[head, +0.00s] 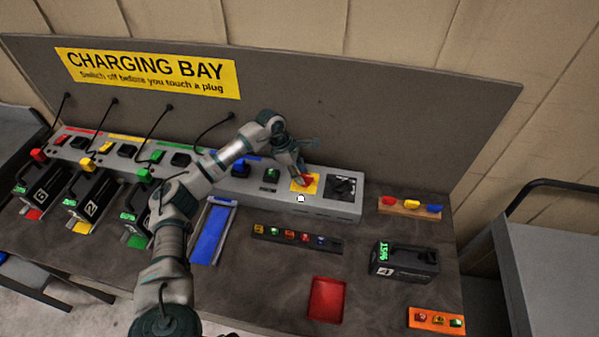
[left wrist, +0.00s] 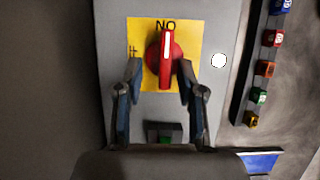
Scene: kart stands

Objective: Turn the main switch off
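The main switch is a red rotary knob (left wrist: 165,60) on a yellow plate (left wrist: 192,28) with black lettering. Its white line points to the ON mark at the top of the plate in the left wrist view; the lettering at the left is partly hidden. In the head view the knob (head: 307,181) sits near the right end of the grey charger panel, partly covered by my left gripper (head: 300,178). In the left wrist view, my left gripper (left wrist: 162,68) is open, one finger on each side of the knob, with gaps beside its raised bar. My right gripper is out of view.
A white round spot (left wrist: 218,60) lies beside the plate. A rack of small coloured blocks (head: 297,237), a red tray (head: 327,299) and a black battery (head: 403,261) are on the bench in front. A dark backboard (head: 380,120) rises behind the panel.

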